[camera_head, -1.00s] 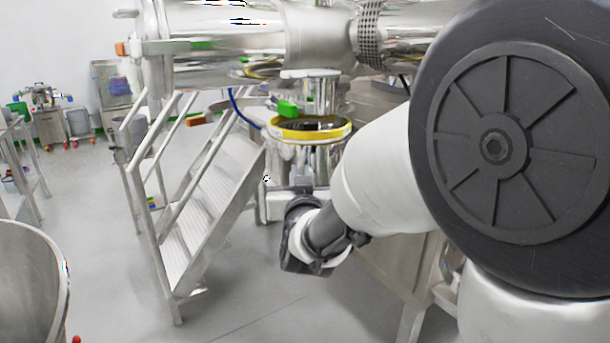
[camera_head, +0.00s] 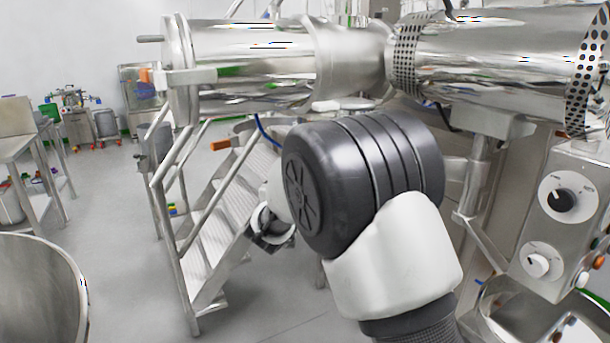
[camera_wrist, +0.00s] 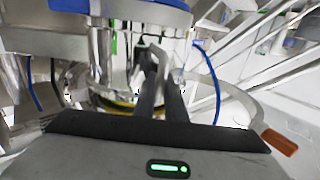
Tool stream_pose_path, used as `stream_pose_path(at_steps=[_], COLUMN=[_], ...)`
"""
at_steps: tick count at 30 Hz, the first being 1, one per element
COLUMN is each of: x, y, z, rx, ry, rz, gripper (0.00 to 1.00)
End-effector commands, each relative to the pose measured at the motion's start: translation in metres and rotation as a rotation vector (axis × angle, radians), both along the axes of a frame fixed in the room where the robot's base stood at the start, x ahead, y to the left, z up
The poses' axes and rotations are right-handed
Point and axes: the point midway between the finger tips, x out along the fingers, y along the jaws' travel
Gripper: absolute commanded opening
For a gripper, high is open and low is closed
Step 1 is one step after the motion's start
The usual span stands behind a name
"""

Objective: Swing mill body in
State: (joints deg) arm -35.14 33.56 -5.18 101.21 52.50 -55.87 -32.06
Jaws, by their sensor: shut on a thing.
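The mill body, steel with a yellow ring (camera_wrist: 112,103), shows partly in the wrist view, behind and left of my fingers. In the head view my arm hides it. My gripper (camera_wrist: 160,72) has its two dark fingers close together on a narrow grey handle (camera_wrist: 154,56) in the wrist view. Where that handle joins the mill body is hidden. A steel part with a blue band (camera_wrist: 150,5) hangs above. In the head view only my wrist shows, low beside the steps, and the fingertips are hidden.
Metal steps (camera_head: 215,215) stand left of my arm. A large horizontal steel cylinder (camera_head: 250,60) runs above it. A control panel (camera_head: 560,205) with knobs is at right. A steel bin (camera_head: 40,290) stands front left. Floor between bin and steps is clear.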

Motion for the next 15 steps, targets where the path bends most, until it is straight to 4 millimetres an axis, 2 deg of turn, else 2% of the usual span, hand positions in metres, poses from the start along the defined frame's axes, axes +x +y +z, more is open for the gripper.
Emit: stream_pose_path(at_steps=[1,7,8,10,11,15], x=[0.0029,0.0031,0.0031,0.0029,0.0028,0.0027], y=[0.0004,0.0013,0.0014,0.0012,0.0009,-0.0008], z=[0.0060,0.0066,0.0066,0.0062,0.0058,0.0043], rx=[0.000,0.000,0.000,0.000,0.000,0.000], ry=[-0.010,-0.011,-0.011,-0.010,-0.010,-0.007], rz=[0.003,0.006,0.006,0.006,0.005,0.002], gripper=[0.00,0.00,0.14,0.26,0.29,0.29])
